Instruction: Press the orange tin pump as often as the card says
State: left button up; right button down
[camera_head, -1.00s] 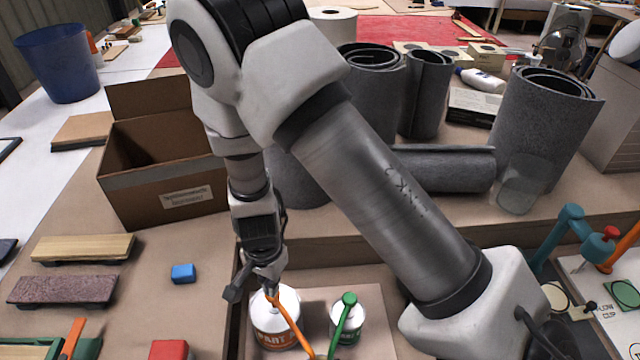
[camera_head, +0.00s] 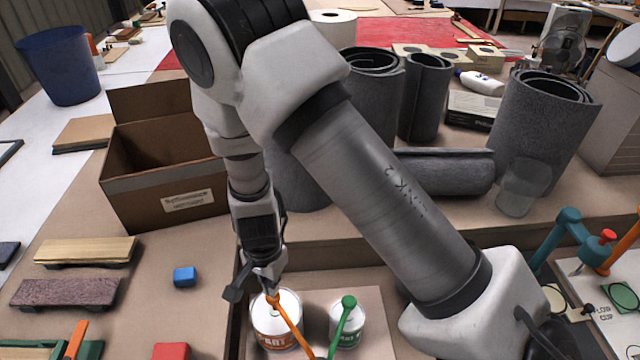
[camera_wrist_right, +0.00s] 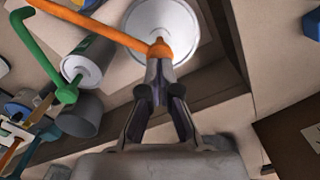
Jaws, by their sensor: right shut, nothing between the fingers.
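The orange pump (camera_head: 290,322) has a long orange spout and sits on a white tin (camera_head: 268,335) with an orange label. In the right wrist view the orange pump head (camera_wrist_right: 160,48) is right at the fingertips, above the white tin lid (camera_wrist_right: 183,22). My right gripper (camera_head: 268,288) is shut and empty, its tips at the top of the pump head; I cannot tell whether they touch. A green pump (camera_head: 347,303) on a second tin (camera_head: 345,335) stands to the right. I cannot make out the card. My left gripper is not in view.
The tins stand in a recessed bay with a raised wooden edge (camera_wrist_right: 215,92). A cardboard box (camera_head: 165,190), a blue block (camera_head: 184,276) and a red block (camera_head: 171,351) lie to the left. Grey rolls (camera_head: 545,125) stand behind. My right arm covers the middle.

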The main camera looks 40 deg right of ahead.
jog(key=shift+f+b, duration=1.3)
jog(key=shift+f, duration=0.3)
jog(key=shift+r, duration=0.1)
jog(key=shift+r+p, duration=1.7)
jog(key=shift+p, duration=0.1)
notch_tip(320, 180, up, 6)
jog(key=p, duration=0.6)
